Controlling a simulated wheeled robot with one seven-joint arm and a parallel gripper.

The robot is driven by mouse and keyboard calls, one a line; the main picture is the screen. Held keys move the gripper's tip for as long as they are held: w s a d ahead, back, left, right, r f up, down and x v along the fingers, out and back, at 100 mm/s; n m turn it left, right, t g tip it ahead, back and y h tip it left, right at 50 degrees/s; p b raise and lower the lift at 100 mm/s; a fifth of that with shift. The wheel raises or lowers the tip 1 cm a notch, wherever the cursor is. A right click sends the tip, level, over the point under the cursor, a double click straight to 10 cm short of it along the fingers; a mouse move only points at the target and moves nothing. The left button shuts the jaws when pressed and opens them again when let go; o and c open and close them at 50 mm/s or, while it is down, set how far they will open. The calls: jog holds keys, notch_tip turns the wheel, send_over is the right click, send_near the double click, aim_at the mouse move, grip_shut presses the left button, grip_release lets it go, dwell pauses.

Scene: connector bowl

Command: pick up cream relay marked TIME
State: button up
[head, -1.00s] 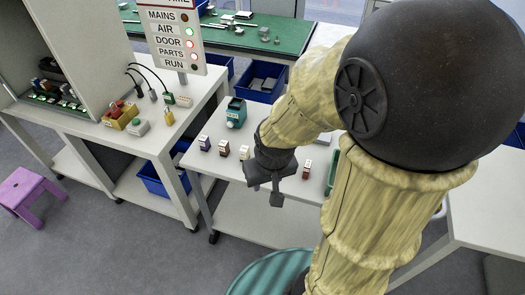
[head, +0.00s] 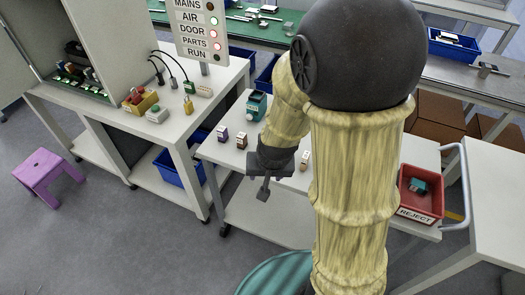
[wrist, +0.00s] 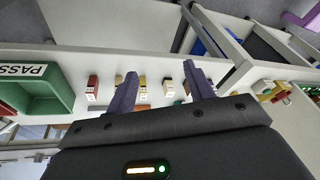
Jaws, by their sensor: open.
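Several small relays stand in a row on the white table. In the head view, a purple one (head: 221,134), a brown-and-white one (head: 242,141) and a pale cream one (head: 304,160) show; my arm hides others. In the wrist view, the row includes a red relay (wrist: 92,87), a cream-and-yellow one (wrist: 142,86) and a cream one with a dark top (wrist: 168,88). I cannot read TIME on any. My gripper (head: 268,188) is open and empty above the table's near edge; its fingers (wrist: 160,72) frame the middle of the row, apart from the relays.
A green PASS bin (wrist: 48,98) lies left in the wrist view. A red REJECT bin (head: 420,205) sits at the table's right end. A teal device (head: 257,107) stands behind the row. A bench with a sign panel (head: 200,35) is at left; a purple stool (head: 42,168) is on the floor.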

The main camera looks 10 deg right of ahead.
jog(key=w+a+f+m+t+h+b, duration=0.5)
jog(key=w+f+t+h+b, duration=0.2)
jog(key=w+f+t+h, duration=0.2)
jog(key=shift+w+a+f+h+b, duration=0.2)
jog(key=shift+a+f+h+b, duration=0.15)
jog(key=shift+f, duration=0.5)
jog(key=shift+w+d, duration=0.1)
jog(key=shift+d, duration=0.05)
jog(key=x, duration=1.2)
jog(key=shift+f, duration=0.1)
jog(key=shift+w, duration=0.1)
